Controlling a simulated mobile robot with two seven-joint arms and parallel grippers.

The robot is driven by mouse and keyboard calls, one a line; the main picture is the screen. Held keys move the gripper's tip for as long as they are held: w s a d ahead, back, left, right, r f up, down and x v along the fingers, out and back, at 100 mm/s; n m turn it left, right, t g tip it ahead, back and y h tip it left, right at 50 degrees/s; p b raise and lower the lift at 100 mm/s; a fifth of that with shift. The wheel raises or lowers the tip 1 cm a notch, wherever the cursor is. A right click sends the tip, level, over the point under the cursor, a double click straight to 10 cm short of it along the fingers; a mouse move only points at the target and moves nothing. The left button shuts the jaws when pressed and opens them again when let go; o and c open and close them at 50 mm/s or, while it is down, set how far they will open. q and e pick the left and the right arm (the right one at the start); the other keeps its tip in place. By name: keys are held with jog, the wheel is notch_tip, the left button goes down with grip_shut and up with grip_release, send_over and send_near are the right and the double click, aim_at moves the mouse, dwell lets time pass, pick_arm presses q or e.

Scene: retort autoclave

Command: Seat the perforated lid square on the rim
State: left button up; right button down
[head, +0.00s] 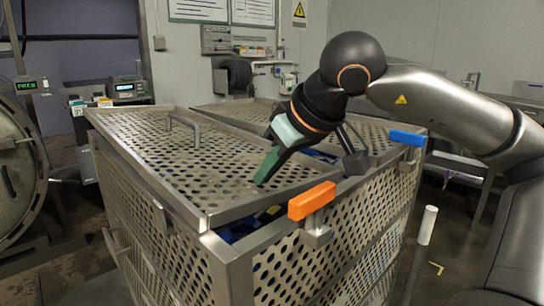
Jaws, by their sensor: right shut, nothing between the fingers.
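The perforated metal lid (160,152) with a bar handle (185,125) lies on top of the perforated basket (285,266). It sits askew: its front corner overhangs the basket's left side, and a gap along its right edge shows blue contents (238,231). My right gripper (264,172) reaches in from the right, shut and empty, its green fingertips low over the lid's right part. I cannot tell whether they touch it. My left gripper is not in view.
An orange clamp (311,201) and a blue clamp (407,138) stand on the basket's right rim. A second perforated panel (300,122) lies behind the lid. A white-topped post (428,224) stands at right. A round metal vessel door (17,180) is at far left.

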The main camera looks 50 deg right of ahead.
aim_at(286, 192)
jog(key=shift+s+a, duration=0.1)
jog(key=shift+s, duration=1.35)
jog(key=shift+s, duration=0.1)
jog(key=shift+s+a+b, duration=0.1)
jog(key=shift+s+b, duration=0.5)
jog(key=shift+s, duration=0.85)
jog(key=shift+s+r, duration=0.25)
jog(key=shift+r, duration=0.2)
jog(key=p+v, duration=0.1)
jog(key=v, duration=1)
jog(key=shift+r, duration=0.2)
jog(key=c, duration=1.6)
grip_release()
jog(key=shift+s, duration=0.15)
